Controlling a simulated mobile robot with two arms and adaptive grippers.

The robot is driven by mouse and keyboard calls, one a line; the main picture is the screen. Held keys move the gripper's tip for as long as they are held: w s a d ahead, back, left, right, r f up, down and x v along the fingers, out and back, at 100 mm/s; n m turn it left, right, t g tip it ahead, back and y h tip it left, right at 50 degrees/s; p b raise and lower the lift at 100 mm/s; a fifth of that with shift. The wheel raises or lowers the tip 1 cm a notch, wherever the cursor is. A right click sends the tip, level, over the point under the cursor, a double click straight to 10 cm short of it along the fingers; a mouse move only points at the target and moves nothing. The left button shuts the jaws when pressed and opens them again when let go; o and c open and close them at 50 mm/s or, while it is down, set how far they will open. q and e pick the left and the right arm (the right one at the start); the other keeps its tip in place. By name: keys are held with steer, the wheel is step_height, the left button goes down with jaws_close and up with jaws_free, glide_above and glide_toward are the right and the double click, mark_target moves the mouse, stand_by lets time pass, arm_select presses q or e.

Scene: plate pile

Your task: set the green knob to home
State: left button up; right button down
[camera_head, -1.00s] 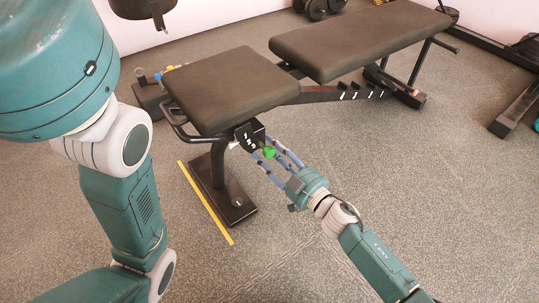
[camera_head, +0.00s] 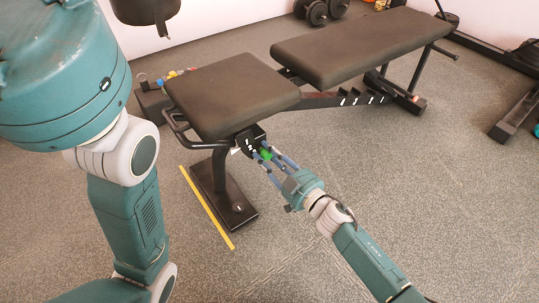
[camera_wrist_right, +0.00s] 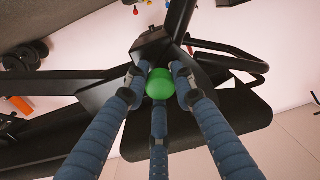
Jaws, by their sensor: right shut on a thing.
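The green knob (camera_head: 265,154) is on the black bracket (camera_head: 249,140) under the near end of the bench seat. It shows as a round green ball in the right wrist view (camera_wrist_right: 159,84). My right gripper (camera_head: 271,157) reaches it from the lower right, its blue fingers shut around the knob; in the right wrist view the fingertips (camera_wrist_right: 160,88) touch its sides. White marks show on the bracket, too small to read. My left arm stands at the left of the head view, but its gripper is out of sight.
The black bench seat (camera_head: 232,96) is right above the knob, with a metal handle loop (camera_head: 178,128) at its left. The bench's foot (camera_head: 238,210) and a yellow floor line (camera_head: 206,207) lie below.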

steer(key=c, duration=1.7)
jaws_free()
steer(key=shift+w, duration=0.15)
steer(key=o, duration=0.3)
steer(key=shift+a+f, duration=0.1)
steer(key=shift+a, duration=0.05)
steer(key=v, duration=1.2)
